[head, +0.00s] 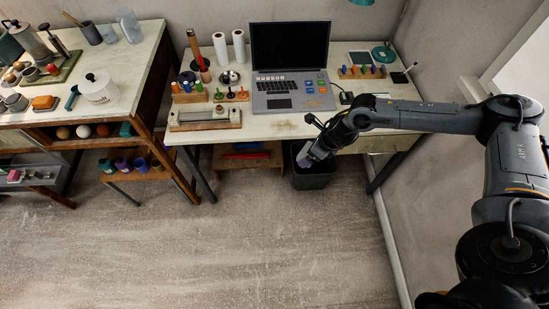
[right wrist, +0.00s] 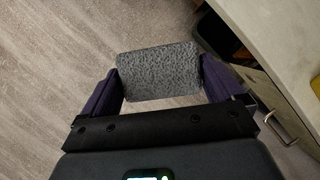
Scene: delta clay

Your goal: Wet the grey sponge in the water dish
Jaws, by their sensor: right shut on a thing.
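The grey sponge (right wrist: 158,72) is a speckled block in the right wrist view. My right gripper (right wrist: 160,78) is shut on it, with a purple finger at each end. In the head view my right gripper (head: 304,160) hangs low in front of the desk's front edge, over or beside a dark bin; the sponge is hard to make out there. I cannot pick out the water dish for certain; a small round dish (head: 231,77) stands behind the desk's wooden stands, its contents unclear. My left gripper is not in view.
The desk (head: 290,124) holds a laptop (head: 290,62), peg stands and a long tray (head: 205,118). The dark bin (head: 314,179) stands under its front edge. A second table (head: 125,65) at left holds a white pot (head: 99,87). The floor in front is clear.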

